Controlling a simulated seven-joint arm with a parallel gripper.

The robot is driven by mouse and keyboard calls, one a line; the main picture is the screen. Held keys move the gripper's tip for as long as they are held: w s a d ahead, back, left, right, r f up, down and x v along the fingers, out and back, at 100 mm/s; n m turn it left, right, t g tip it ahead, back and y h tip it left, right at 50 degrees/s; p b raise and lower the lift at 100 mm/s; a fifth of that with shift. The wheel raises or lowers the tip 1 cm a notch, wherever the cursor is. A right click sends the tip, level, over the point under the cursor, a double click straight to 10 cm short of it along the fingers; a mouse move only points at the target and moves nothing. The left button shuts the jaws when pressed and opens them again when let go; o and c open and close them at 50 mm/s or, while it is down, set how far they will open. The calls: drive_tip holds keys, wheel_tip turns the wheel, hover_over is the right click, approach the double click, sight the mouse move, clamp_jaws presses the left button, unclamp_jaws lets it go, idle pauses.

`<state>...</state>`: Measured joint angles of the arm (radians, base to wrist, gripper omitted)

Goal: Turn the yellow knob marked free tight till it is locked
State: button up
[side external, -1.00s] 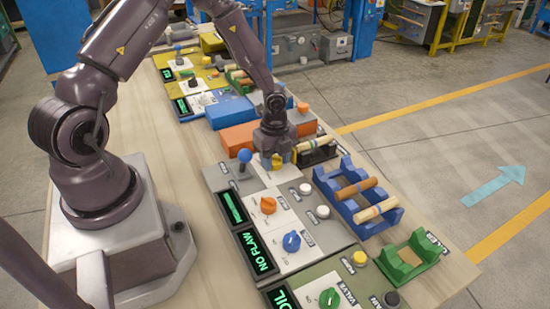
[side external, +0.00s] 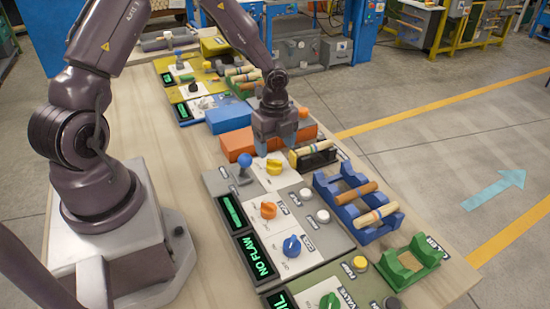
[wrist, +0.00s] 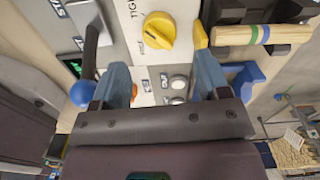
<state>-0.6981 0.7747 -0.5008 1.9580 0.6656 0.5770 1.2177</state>
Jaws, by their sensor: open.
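The yellow knob (side external: 274,167) sits on a white plate near the far end of the grey panel. In the wrist view the yellow knob (wrist: 159,30) shows a raised ridge lying aslant, with small lettering on the plate beside it; I cannot tell for sure which mark it points to. My gripper (side external: 276,150) is open and empty, just above and behind the knob, clear of it. In the wrist view the blue-grey fingers of my gripper (wrist: 162,62) are spread apart, with the knob past their tips.
A blue ball-topped lever (side external: 244,161) stands left of the knob. A black rack (side external: 316,157) with a pale wooden piece is to its right. An orange box (side external: 237,143) lies behind. An orange knob (side external: 268,210) and a blue knob (side external: 291,245) are nearer the camera.

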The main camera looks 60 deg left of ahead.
sight(275, 162)
wheel_tip(275, 162, up, 7)
drive_tip(key=shift+f, duration=0.1)
idle(0.4)
drive_tip(key=s+d+r+n+t, duration=0.2)
drive_tip(key=s+d+r+n, duration=0.3)
drive_tip(key=s+r+n, duration=0.3)
drive_tip(key=s+d+r+n+t, duration=0.3)
drive_tip(key=s+d+r+n, duration=0.2)
drive_tip(key=s+r+n, duration=0.3)
wheel_tip(275, 162, up, 5)
drive_tip(key=shift+s+d+f+n+t, duration=0.2)
drive_tip(key=shift+s+d+n+t, duration=0.1)
drive_tip(key=shift+s+d+n, duration=0.1)
drive_tip(key=shift+c, duration=0.4)
